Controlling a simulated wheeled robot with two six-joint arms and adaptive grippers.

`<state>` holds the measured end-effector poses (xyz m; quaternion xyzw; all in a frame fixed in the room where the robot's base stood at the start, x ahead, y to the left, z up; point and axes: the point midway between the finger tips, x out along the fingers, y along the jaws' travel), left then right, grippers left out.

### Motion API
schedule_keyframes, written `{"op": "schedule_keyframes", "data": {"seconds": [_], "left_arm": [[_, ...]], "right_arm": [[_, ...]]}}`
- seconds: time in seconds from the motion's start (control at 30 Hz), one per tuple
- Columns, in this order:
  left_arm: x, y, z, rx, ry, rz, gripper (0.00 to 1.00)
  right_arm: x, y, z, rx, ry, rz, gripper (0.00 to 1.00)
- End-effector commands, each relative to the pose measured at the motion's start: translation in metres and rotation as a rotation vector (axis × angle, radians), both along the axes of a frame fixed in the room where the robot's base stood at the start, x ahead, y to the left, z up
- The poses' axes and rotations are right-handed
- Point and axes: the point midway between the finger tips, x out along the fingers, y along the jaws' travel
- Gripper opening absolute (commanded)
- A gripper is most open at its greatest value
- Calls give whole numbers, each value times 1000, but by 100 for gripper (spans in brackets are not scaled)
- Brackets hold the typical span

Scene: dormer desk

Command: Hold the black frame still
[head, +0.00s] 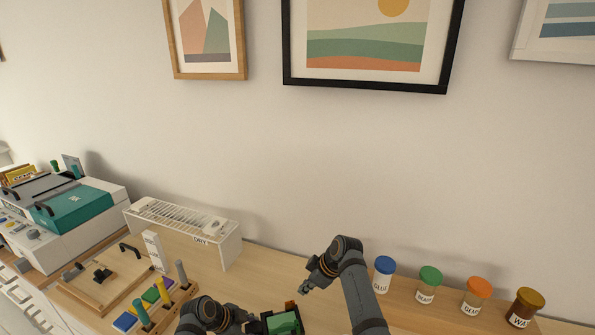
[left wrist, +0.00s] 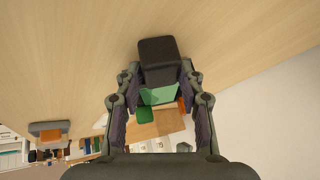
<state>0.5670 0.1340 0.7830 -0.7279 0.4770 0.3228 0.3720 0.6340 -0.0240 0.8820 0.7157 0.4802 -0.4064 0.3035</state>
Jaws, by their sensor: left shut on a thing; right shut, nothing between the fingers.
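My left gripper (head: 256,324) is low in the head view, partly cut off by the bottom edge. It is shut on a small black frame (left wrist: 158,52) with a green part (left wrist: 158,96) in it. In the left wrist view this thing sits between the two fingers, its dark end pointing away. Its green part (head: 284,322) also shows in the head view; the rest there is mostly hidden or cut off. My right gripper (head: 308,286) is shut and empty, above the desk, up and to the right of the held thing.
A wooden rack (head: 126,321) with coloured blocks and pegs, a white wire-topped stand (head: 230,247) and a teal-lidded machine (head: 72,210) stand left. Lidded jars, including a blue-lidded one (head: 384,278), line the right. A black-edged picture (head: 368,86) hangs on the wall.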

Motion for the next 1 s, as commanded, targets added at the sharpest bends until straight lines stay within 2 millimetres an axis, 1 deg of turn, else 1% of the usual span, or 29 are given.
{"op": "schedule_keyframes", "data": {"seconds": [0.07, 0.1, 0.27, 0.3, 0.57, 0.67, 0.77, 1.0], "left_arm": [[-2, 1, -3, 3, 5, 0, 0], [-2, 1, -3, 3, 5, 0, 41], [-1, 0, -2, 2, 4, 0, 63], [-1, 0, -2, 2, 2, -1, 65], [0, 1, 0, 1, 1, 0, 65], [-2, 4, 6, 1, -1, 0, 65], [-9, 13, 21, 4, -3, 1, 65], [-29, 40, 69, 5, -2, -1, 65]], "right_arm": [[0, 0, 0, 0, 0, 0, 0], [0, 0, 0, 0, 0, 0, 0], [0, 0, 0, 0, 0, 0, 0], [0, 0, 0, 0, 0, 0, 0], [0, 0, 0, 0, 0, 0, 0], [0, 0, 0, 0, 0, 0, 0], [0, 0, 0, 0, 0, 0, 0], [0, 0, 0, 0, 0, 0, 0]]}}
